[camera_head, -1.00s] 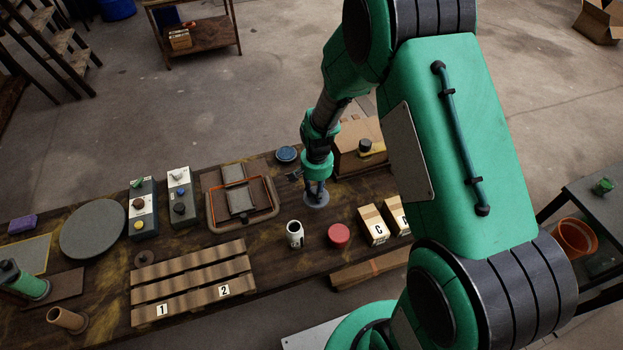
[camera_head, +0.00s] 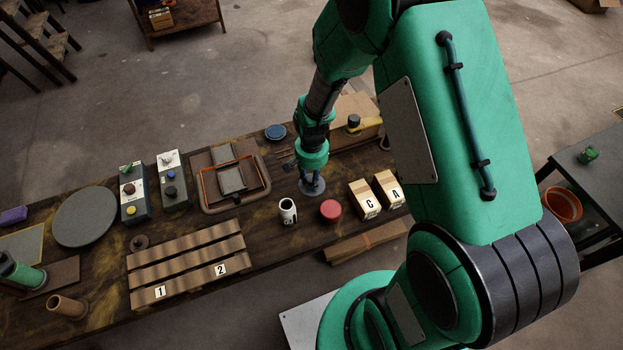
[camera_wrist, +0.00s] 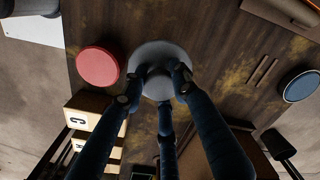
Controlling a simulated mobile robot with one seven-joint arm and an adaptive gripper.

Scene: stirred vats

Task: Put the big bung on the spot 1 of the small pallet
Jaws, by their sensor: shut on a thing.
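My gripper (camera_head: 312,181) is shut on the raised middle of a grey round flanged piece (camera_head: 314,192), which looks like the big bung. In the wrist view my gripper (camera_wrist: 158,82) has its fingers around the knob of this grey piece (camera_wrist: 148,53), and they hide part of it. I cannot tell whether it touches the table. The small pallet (camera_head: 190,255) is slatted wood at the table's front left. Its spot 1 (camera_head: 160,292) is marked on the left of the front slat and spot 2 (camera_head: 220,270) on the right. Both spots look bare.
Boxes C (camera_head: 364,200) and A (camera_head: 389,188) stand right. A framed tray (camera_head: 233,178) lies left. A small brown knobbed disc (camera_head: 139,243) lies behind the pallet.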

